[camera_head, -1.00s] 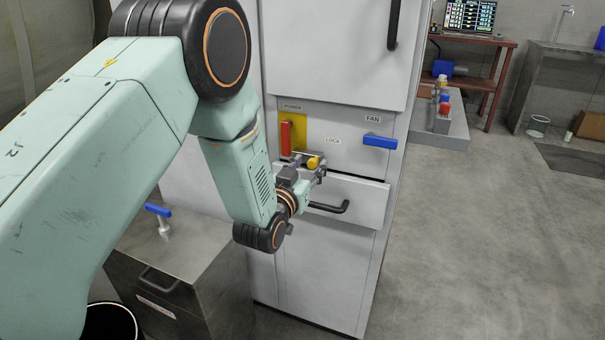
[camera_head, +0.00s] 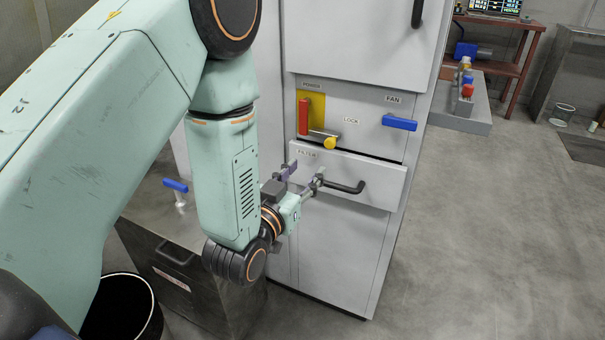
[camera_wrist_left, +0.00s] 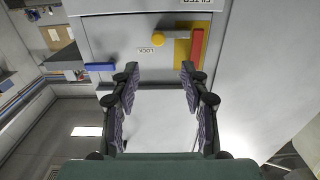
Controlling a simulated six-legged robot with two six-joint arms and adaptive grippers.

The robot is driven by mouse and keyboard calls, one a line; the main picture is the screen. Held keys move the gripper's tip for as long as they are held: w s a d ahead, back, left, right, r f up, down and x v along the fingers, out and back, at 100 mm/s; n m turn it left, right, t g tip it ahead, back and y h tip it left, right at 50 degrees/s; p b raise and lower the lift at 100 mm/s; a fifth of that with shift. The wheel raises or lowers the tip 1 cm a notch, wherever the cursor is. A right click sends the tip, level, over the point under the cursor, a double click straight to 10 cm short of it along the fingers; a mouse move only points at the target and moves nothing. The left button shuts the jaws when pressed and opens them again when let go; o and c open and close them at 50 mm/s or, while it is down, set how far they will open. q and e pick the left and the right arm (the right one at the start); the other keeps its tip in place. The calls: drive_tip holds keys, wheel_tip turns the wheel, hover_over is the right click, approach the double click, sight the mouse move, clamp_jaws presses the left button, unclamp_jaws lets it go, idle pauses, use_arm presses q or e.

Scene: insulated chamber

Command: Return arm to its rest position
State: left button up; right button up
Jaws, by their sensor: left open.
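My left arm (camera_head: 222,170) comes in from the left in the head view. Its gripper (camera_head: 305,176) is open and empty, in front of the filter drawer (camera_head: 385,180) and left of its black handle (camera_head: 345,187). The yellow lock knob (camera_head: 330,143) is just above the gripper, apart from it. In the left wrist view the two fingers (camera_wrist_left: 158,95) stand wide apart with nothing between them. The lock knob (camera_wrist_left: 158,39) and the red power handle (camera_wrist_left: 197,48) show beyond the fingertips there. My right gripper is not in view.
The grey cabinet (camera_head: 335,245) stands close in front of the gripper. The blue fan handle (camera_head: 399,123) sticks out at its right. A metal box (camera_head: 190,265) with a blue-handled valve (camera_head: 175,185) and a black bin (camera_head: 122,310) are below the arm.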

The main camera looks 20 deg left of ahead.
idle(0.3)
use_arm(q)
drive_tip(key=s+f+g+p, duration=0.2)
drive_tip(key=s+f+g, duration=0.95)
drive_tip(key=f, duration=0.65)
drive_tip(key=s+f+g+p, duration=0.1)
drive_tip(key=s+f+g, duration=0.2)
drive_tip(key=s, duration=0.8)
drive_tip(key=s+f+g+p, duration=0.1)
drive_tip(key=s+f+g, duration=0.1)
drive_tip(key=s, duration=1)
drive_tip(key=shift+s+a+f+n+g+y+p, duration=0.3)
drive_tip(key=shift+f+n+g+p, duration=0.1)
drive_tip(key=shift+g, duration=0.35)
